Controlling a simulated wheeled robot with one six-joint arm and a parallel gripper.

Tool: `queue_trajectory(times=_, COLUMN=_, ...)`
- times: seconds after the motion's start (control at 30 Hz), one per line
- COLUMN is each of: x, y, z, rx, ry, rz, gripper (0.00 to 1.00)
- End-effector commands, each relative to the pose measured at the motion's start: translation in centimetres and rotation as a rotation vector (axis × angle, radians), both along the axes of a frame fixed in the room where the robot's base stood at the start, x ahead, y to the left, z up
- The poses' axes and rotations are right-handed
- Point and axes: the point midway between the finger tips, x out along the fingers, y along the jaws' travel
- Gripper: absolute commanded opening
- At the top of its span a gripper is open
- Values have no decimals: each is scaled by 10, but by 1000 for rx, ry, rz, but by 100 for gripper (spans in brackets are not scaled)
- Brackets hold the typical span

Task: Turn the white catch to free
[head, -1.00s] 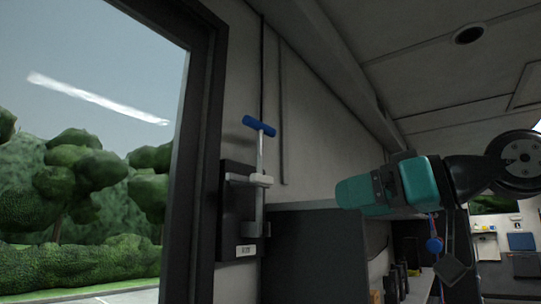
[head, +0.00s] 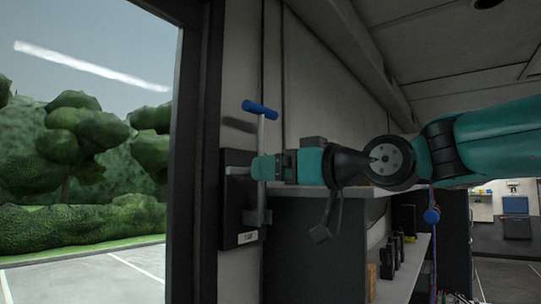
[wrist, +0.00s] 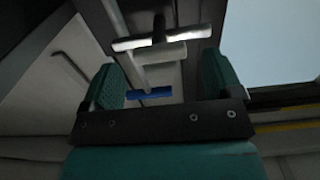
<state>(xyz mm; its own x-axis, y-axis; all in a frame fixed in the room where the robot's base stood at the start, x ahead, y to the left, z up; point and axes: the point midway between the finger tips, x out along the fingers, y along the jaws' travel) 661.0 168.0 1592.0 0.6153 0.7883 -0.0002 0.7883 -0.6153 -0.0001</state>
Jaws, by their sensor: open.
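The white catch (wrist: 165,52) shows in the wrist view as a pale crossbar at the upper middle, framed between my two fingers. A pale upright rod with a blue handle (head: 260,109) stands in front of a dark wall plate (head: 238,236); the blue handle also shows low between my fingers in the wrist view (wrist: 150,94). My gripper (head: 258,167) is open, level with the catch and overlapping the rod. It also shows open in the wrist view (wrist: 165,85). Contact with the catch cannot be told.
A dark door frame (head: 196,180) stands just left of the plate, with a window onto trees beyond. A grey cabinet (head: 315,245) with a light top lies below and right of my arm. A shelf (head: 408,270) with dark items is farther right.

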Motion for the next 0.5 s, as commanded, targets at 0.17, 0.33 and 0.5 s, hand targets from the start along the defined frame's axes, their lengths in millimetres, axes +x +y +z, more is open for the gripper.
queue_trajectory(times=0.17, x=10, y=13, z=1, rx=0, ry=0, rz=0, gripper=85)
queue_trajectory(times=0.33, x=12, y=16, z=0, rx=1, ry=-1, rz=0, gripper=85)
queue_trajectory(times=0.5, x=12, y=15, z=0, rx=1, ry=-1, rz=-1, gripper=83)
